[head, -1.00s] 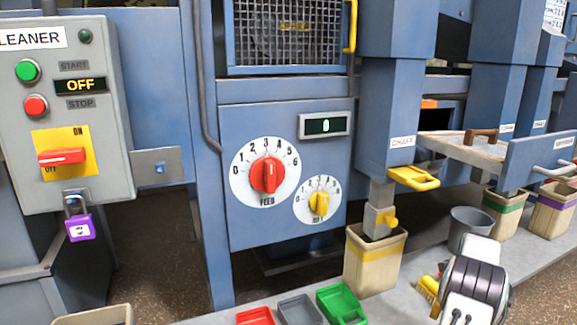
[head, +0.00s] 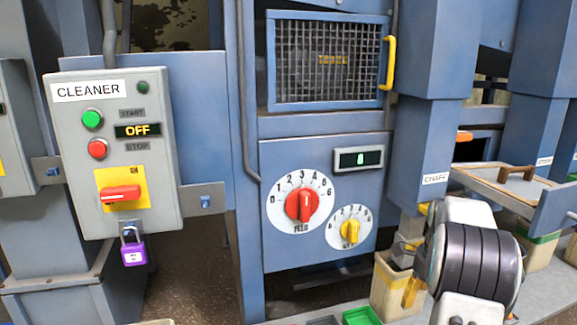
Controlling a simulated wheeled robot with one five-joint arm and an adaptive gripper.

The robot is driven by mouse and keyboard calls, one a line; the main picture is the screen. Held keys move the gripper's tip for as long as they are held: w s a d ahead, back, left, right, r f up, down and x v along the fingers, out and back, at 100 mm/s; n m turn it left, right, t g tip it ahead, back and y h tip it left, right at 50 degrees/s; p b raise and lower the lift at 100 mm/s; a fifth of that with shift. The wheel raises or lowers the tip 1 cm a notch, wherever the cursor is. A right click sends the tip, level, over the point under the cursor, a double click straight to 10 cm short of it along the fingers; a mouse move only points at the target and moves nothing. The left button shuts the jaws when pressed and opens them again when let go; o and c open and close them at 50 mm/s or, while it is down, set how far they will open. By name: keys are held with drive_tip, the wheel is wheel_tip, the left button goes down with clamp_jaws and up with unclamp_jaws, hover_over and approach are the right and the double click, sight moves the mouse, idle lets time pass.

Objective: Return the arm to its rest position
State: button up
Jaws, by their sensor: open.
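My arm (head: 478,265) shows at the lower right, with white links and a black ribbed joint.
The grey cleaner panel (head: 75,150) at left reads OFF, with a red switch handle (head: 120,194) and a purple padlock (head: 133,252). A blue cabinet has a red feed dial (head: 301,205) and a yellow dial (head: 350,230). A green tray (head: 361,317) lies at the bottom edge.

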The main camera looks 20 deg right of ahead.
drive_tip(key=s+a+r+n+p, duration=0.3)
drive_tip(key=a+r+n+p, duration=0.2)
drive_tip(key=a+r, duration=0.3)
drive_tip(key=s+a+r+n+t+p, duration=0.1)
drive_tip(key=s+a+r+n+p, duration=0.2)
drive_tip(key=a+r+n+p, duration=0.3)
drive_tip(key=s+a+r+n+t+p, duration=0.1)
drive_tip(key=s+a+r+n+p, duration=0.2)
drive_tip(key=a+r+n+p, duration=0.3)
drive_tip(key=a+r+n, duration=0.2)
drive_tip(key=a+r, duration=0.3)
drive_tip(key=a, duration=0.3)
drive_tip(key=shift+s+r, duration=0.3)
drive_tip(key=shift+r, duration=0.05)
drive_tip(key=shift+o, duration=0.4)
drive_tip(key=s+a+r+n+p, duration=0.2)
drive_tip(key=s+a+n+p, duration=0.2)
drive_tip(key=s+n, duration=0.1)
drive_tip(key=shift+s+n+t, duration=0.3)
drive_tip(key=shift+s+n, duration=0.05)
drive_tip(key=shift+n, duration=0.15)
drive_tip(key=shift+o, duration=1.1)
drive_tip(key=shift+s+a+n+y, duration=0.2)
drive_tip(key=shift+s+n+y, duration=0.1)
drive_tip(key=shift+s+n, duration=0.15)
drive_tip(key=shift+d, duration=0.1)
